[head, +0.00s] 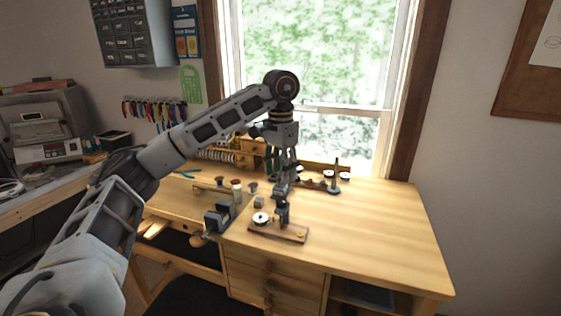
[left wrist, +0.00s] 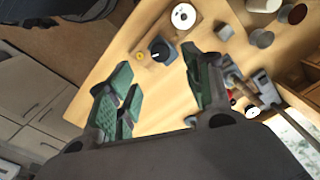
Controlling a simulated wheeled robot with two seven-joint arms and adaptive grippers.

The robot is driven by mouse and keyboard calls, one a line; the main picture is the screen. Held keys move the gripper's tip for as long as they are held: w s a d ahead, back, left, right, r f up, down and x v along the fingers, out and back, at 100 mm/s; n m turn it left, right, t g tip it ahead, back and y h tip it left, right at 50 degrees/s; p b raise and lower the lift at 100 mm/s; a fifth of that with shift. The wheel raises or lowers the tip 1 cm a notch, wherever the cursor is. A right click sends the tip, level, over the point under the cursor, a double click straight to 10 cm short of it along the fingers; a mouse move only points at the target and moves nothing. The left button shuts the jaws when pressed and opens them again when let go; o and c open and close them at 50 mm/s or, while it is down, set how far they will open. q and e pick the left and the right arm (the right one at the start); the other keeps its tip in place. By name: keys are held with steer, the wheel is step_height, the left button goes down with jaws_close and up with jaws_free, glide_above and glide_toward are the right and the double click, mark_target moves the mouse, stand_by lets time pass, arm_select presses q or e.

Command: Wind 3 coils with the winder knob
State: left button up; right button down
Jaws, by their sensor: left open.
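The winder stands on the workbench on a wooden base (head: 278,233), with a blue-grey upright post (head: 283,212), a white disc (head: 261,218) at its left and a small yellow piece (head: 300,235) at its right. The white disc (left wrist: 184,16) lies farther off. Whether the fingers touch the winder I cannot tell. My right gripper is out of view.
A vise (head: 219,216) is at the bench's front edge, left of the winder. Small spools and cups (head: 237,187) stand behind it. An upright peg (head: 335,178) stands at the back. The bench's right side (head: 380,225) is clear.

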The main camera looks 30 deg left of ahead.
arm_select(q)
steer(key=shift+r, duration=1.25)
